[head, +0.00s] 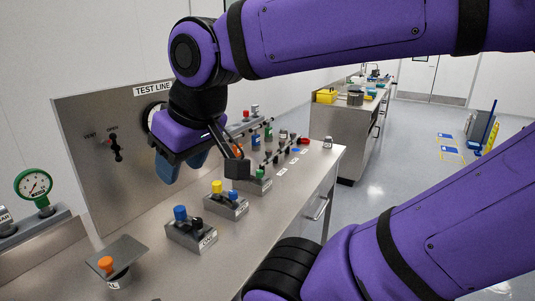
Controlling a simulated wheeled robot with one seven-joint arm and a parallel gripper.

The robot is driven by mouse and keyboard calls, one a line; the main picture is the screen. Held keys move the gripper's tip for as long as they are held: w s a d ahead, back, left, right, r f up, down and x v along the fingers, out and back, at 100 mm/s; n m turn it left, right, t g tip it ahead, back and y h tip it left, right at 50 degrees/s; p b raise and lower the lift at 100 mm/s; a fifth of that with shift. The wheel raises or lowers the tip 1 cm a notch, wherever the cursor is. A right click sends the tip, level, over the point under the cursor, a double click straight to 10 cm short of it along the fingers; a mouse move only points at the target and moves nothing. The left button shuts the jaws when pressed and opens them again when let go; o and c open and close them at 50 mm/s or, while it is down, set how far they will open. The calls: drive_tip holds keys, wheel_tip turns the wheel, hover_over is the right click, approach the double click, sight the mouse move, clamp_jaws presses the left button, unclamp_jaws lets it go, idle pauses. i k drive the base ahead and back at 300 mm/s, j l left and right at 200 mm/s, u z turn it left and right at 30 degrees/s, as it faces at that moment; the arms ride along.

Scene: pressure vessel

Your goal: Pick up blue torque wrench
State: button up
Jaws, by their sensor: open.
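A row of long dark tools (268,157) lies farther back on the bench, to the right of my gripper. A small blue piece (295,150) shows at the right of this row and may be part of the blue torque wrench. It is too small to tell. My gripper is apart from the row, and a black part of my arm's end hides some of the bench near it.
Grey blocks with a blue knob (180,213) and a yellow knob (217,187) stand on the near bench (250,235). An orange-knobbed part (106,264) is at front left. A green-rimmed gauge (34,186) stands at far left.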

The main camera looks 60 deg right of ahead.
sight(256, 145)
drive_tip(key=k, duration=0.6)
drive_tip(key=j+z, duration=0.15)
drive_tip(key=z, duration=1.4)
drive_tip(key=i+j+z, duration=0.35)
drive_tip(key=j, duration=0.25)
drive_tip(key=l, duration=0.15)
drive_tip(key=k+j+u, duration=0.1)
drive_tip(key=k+u, duration=0.3)
drive_tip(key=k, duration=0.2)
drive_tip(key=i+l+u, duration=0.1)
drive_tip(key=u, duration=0.4)
drive_tip(key=i+l+u, duration=0.1)
drive_tip(key=u, duration=0.4)
drive_tip(key=l+u, duration=0.3)
drive_tip(key=u, duration=0.15)
drive_tip(key=i+l, duration=0.1)
drive_tip(key=l, duration=0.55)
drive_tip(key=i+l, duration=0.1)
drive_tip(key=l, duration=1.2)
drive_tip(key=i+l, duration=0.15)
drive_tip(key=l, duration=0.5)
